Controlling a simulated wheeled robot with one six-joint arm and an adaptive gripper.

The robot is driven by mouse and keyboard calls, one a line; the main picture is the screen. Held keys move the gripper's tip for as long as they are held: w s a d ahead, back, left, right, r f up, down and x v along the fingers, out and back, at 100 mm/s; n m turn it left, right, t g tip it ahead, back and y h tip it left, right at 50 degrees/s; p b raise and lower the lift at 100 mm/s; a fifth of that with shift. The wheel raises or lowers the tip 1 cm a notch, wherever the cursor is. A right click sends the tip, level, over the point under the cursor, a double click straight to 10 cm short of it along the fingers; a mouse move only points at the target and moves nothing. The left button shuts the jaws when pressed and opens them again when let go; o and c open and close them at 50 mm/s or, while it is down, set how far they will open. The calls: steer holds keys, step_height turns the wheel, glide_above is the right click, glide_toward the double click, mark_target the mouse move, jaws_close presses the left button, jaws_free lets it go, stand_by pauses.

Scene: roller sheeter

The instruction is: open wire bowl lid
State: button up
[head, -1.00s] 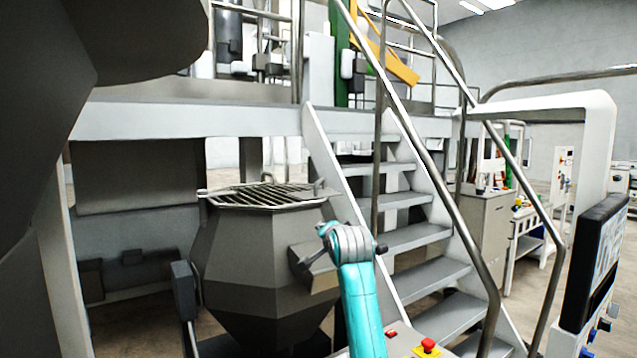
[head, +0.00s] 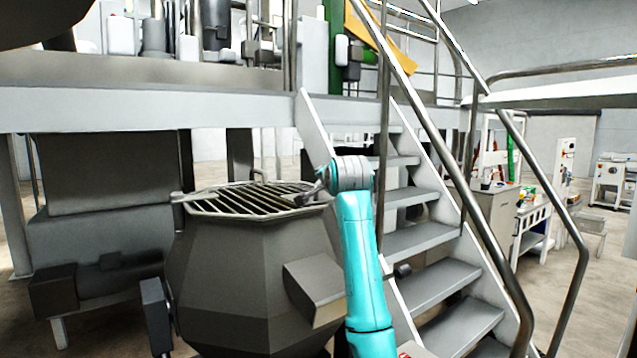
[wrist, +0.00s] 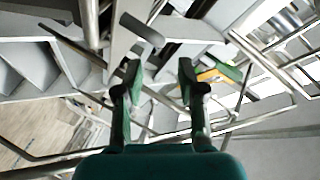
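The wire lid (head: 252,203) is a metal grille lying flat over the top of the dark grey faceted bowl (head: 230,275), left of centre in the head view. It looks closed. Whether the fingers touch the handle cannot be told.
Metal stairs (head: 430,240) with tubular handrails (head: 480,215) stand just right of my arm. A raised platform (head: 150,108) runs behind the bowl. A grey box (head: 317,290) juts from the bowl's right side. Open floor lies at the far right.

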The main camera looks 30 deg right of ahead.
steer(key=x, duration=0.9)
steer(key=shift+w+d+f, duration=0.1)
steer(key=shift+w, duration=0.05)
jaws_close()
